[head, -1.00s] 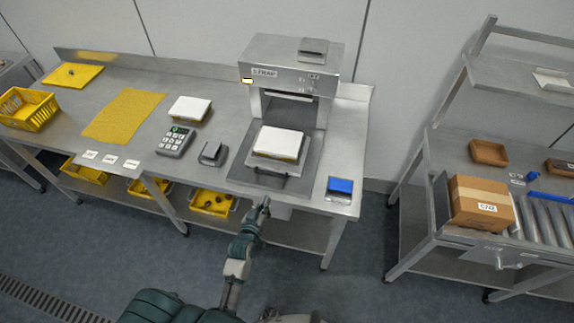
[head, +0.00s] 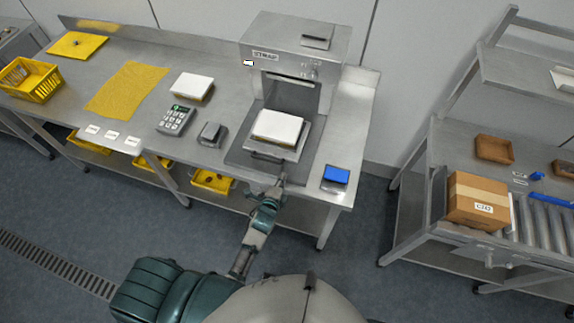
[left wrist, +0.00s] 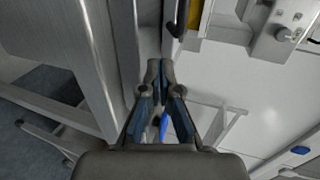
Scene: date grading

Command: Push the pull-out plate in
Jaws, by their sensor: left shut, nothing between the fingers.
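The pull-out plate (head: 288,153) is grey metal and sticks out at the front of the steel sealing machine (head: 295,60). A white-topped tray (head: 278,126) rests on it. The plate's dark handle (head: 267,158) faces me; a dark bar, apparently this handle, shows at the top of the left wrist view (left wrist: 181,18). My left gripper (head: 281,179) is at the table's front edge, just in front of the plate and right of the handle. Its fingers are shut and empty, as the left wrist view shows (left wrist: 160,66). I cannot tell whether it touches the plate. My right gripper is out of view.
A blue-topped device (head: 336,176) sits right of the plate near the table corner. A small grey device (head: 211,133), a keypad (head: 175,120) and another white-topped tray (head: 192,86) stand to the left. A separate roller bench with a carton (head: 478,200) is at the right.

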